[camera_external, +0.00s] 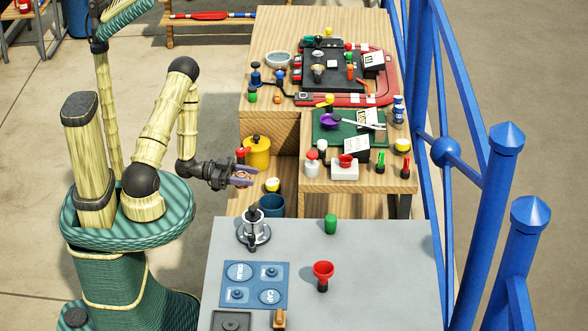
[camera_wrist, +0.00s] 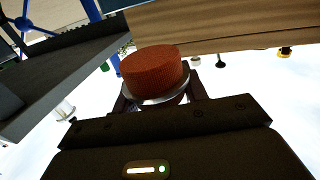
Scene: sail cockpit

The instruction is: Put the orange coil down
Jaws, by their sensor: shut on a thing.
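My gripper (camera_external: 241,177) is shut on the orange coil (camera_wrist: 152,72), a short ribbed cylinder with a pale, shiny rim at its lower edge. In the wrist view a dark finger stands on either side of it. In the outside view the coil is small and partly hidden by the fingers. The gripper holds it in the air near the gap between the wooden bench and the grey table. A blue board (camera_external: 252,284) with round marked spots, one reading "CAP", lies on the grey table.
A yellow pot (camera_external: 257,155) and blue cup (camera_external: 271,206) stand near my gripper. The grey table's right side is clear.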

